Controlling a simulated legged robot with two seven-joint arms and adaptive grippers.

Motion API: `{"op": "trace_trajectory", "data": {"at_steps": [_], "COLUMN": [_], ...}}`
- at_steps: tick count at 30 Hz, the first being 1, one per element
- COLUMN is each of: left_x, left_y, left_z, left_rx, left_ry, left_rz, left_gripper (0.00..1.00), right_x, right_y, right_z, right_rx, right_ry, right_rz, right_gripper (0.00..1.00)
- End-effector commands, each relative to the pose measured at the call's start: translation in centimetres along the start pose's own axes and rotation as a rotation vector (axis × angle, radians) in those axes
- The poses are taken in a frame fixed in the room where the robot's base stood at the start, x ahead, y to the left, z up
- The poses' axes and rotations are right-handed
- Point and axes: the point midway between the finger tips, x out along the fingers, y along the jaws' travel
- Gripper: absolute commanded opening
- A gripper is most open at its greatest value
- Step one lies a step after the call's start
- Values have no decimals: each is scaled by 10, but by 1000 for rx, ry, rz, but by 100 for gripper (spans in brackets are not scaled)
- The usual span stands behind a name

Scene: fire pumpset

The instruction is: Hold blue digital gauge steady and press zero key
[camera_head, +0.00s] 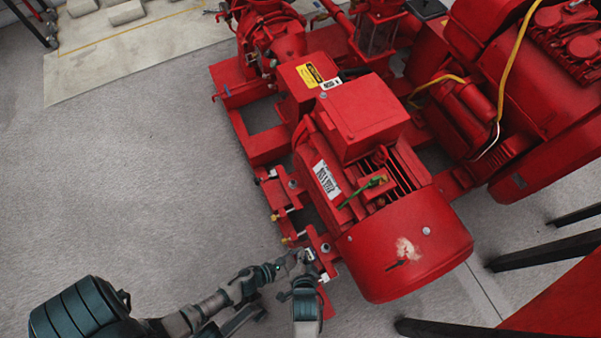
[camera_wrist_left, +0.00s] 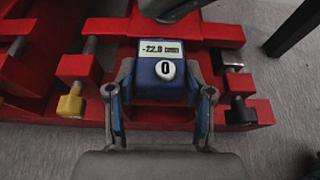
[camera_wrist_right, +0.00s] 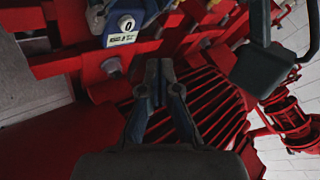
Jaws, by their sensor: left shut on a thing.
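The blue digital gauge (camera_wrist_left: 147,90) sits at the red pump base in the left wrist view. Its screen (camera_wrist_left: 162,49) reads about -22.0, and the white oval zero key (camera_wrist_left: 165,70) lies below it. My left gripper (camera_head: 297,261) is shut on the gauge, one finger on each side. My right gripper (camera_head: 306,283) is beside it in the head view. In the right wrist view its fingertips (camera_wrist_right: 165,66) are together and empty, apart from the gauge (camera_wrist_right: 126,27). The gauge is mostly hidden by my grippers in the head view.
The red motor (camera_head: 400,240) stands close to the right of my grippers. Bolts with a yellow head (camera_wrist_left: 71,103) and a black head (camera_wrist_left: 240,110) flank the gauge. Dark bars (camera_head: 545,250) are at the right. Grey floor (camera_head: 130,190) is clear at the left.

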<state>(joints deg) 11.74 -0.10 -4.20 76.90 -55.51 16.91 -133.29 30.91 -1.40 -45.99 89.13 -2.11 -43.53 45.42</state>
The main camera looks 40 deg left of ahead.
Motion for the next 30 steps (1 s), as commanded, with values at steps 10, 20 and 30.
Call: {"op": "trace_trajectory", "data": {"at_steps": [10, 20, 30], "left_x": [0, 0, 0], "left_y": [0, 0, 1], "left_z": [-2, -2, -2], "left_rx": [-1, 0, 0], "left_ry": [4, 5, 5], "left_rz": [2, 2, 2], "left_gripper": [0, 0, 0], "right_x": [22, 22, 22], "right_y": [16, 16, 16], "right_z": [16, 16, 16], "right_rx": [0, 0, 0], "right_ry": [0, 1, 1], "right_rz": [0, -1, -1], "right_gripper": [0, 0, 0]}}
